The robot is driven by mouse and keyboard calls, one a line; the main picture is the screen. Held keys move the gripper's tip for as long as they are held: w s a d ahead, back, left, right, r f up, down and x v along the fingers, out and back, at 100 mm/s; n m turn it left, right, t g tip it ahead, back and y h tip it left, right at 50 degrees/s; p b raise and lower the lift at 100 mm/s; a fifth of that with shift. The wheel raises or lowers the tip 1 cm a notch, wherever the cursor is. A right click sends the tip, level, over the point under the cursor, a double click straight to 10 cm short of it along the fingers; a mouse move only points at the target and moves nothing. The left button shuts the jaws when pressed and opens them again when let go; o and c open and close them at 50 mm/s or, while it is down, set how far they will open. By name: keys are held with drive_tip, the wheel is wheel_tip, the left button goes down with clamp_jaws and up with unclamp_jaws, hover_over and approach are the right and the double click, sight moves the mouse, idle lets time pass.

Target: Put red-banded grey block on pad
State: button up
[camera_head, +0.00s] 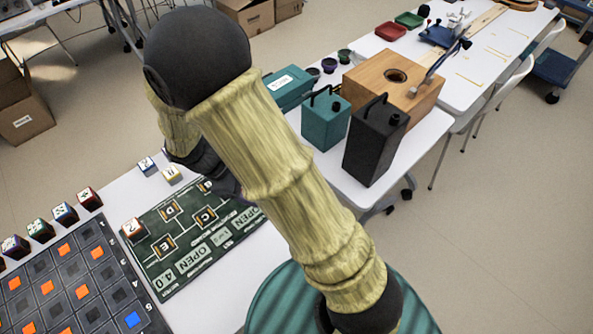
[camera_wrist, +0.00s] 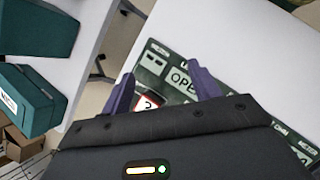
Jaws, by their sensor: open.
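In the wrist view, a small block with a red edge and a white marked face (camera_wrist: 148,102) shows low between the fingers, closer to the left one. Its lower part is hidden by my gripper body. My gripper (camera_wrist: 165,84) is open, with its purple fingers apart above the printed dark green board. The green board (camera_head: 154,262) lies on the white table, with framed squares lettered D, C and E and "OPEN" labels. I cannot tell which part is the pad.
An orange-brown block (camera_head: 134,229) stands at the board's left edge. Several colored blocks line the back of a dark grid tray (camera_head: 85,285). A yellow-edged block (camera_head: 172,174) and a blue-edged one (camera_head: 146,165) sit behind. Teal (camera_head: 326,120) and black (camera_head: 375,140) boxes stand right.

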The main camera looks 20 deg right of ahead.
drive_tip(key=s+d+r+m+t+y, duration=0.3)
drive_tip(key=s+d+r+m+y, duration=0.3)
drive_tip(key=m, duration=0.6)
drive_tip(key=d+r, duration=0.2)
drive_tip(key=d, duration=0.1)
drive_tip(key=shift+d+m+t, duration=0.35)
drive_tip(key=shift+m+t, duration=0.05)
drive_tip(key=shift+r, duration=0.1)
